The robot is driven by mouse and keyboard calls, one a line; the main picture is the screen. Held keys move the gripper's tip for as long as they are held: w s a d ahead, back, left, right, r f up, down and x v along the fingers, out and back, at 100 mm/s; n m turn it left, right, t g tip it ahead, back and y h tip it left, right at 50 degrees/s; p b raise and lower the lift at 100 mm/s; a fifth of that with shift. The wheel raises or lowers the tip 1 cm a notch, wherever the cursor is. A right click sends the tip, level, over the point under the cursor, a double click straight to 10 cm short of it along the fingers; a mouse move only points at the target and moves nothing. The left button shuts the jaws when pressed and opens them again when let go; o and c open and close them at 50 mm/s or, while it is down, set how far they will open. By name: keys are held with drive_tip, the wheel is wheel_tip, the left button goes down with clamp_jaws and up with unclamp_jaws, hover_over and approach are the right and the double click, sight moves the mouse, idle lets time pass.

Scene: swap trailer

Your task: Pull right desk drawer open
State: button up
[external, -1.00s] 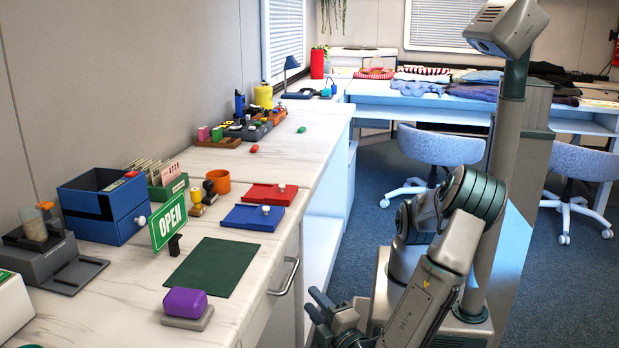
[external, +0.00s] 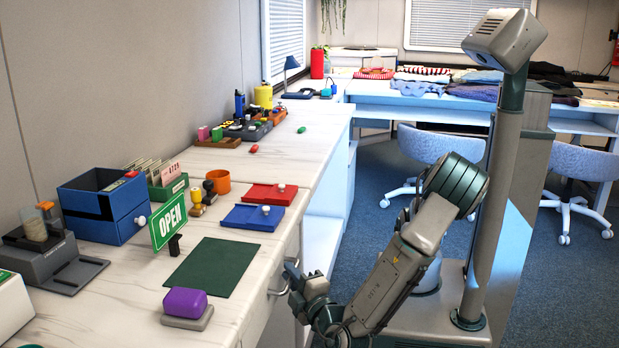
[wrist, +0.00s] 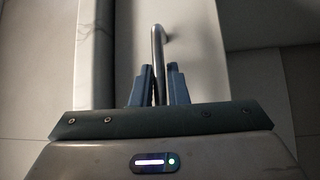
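The right drawer's metal bar handle (external: 280,280) is on the desk front below the green mat. My gripper (external: 290,284) is at this handle in the external view, partly covering it. In the wrist view, my two blue-grey fingers (wrist: 159,88) stand close on either side of the handle bar (wrist: 157,45) and look shut on it, though any thin gap is hard to see. The pale drawer front (wrist: 200,50) lies behind the bar. It looks flush with the desk; I see no opening.
The desktop (external: 130,290) holds a dark green mat (external: 212,265), a purple block on a grey base (external: 186,306), an OPEN sign (external: 168,222), and blue (external: 252,217) and red (external: 270,194) trays. Two chairs (external: 440,145) stand at the back. Blue floor (external: 370,235) is clear right of the desk.

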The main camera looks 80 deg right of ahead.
clamp_jaws()
drive_tip(key=s+p, duration=0.5)
drive_tip(key=s, duration=1.3)
drive_tip(key=shift+p, duration=0.3)
drive_tip(key=o, duration=0.5)
unclamp_jaws()
drive_tip(key=shift+w, duration=0.1)
drive_tip(key=shift+o, duration=0.2)
drive_tip(key=p+v, duration=0.1)
drive_tip(key=v, duration=0.6)
drive_tip(key=shift+s+a, duration=0.2)
drive_tip(key=shift+s, duration=0.05)
drive_tip(key=shift+f, duration=0.15)
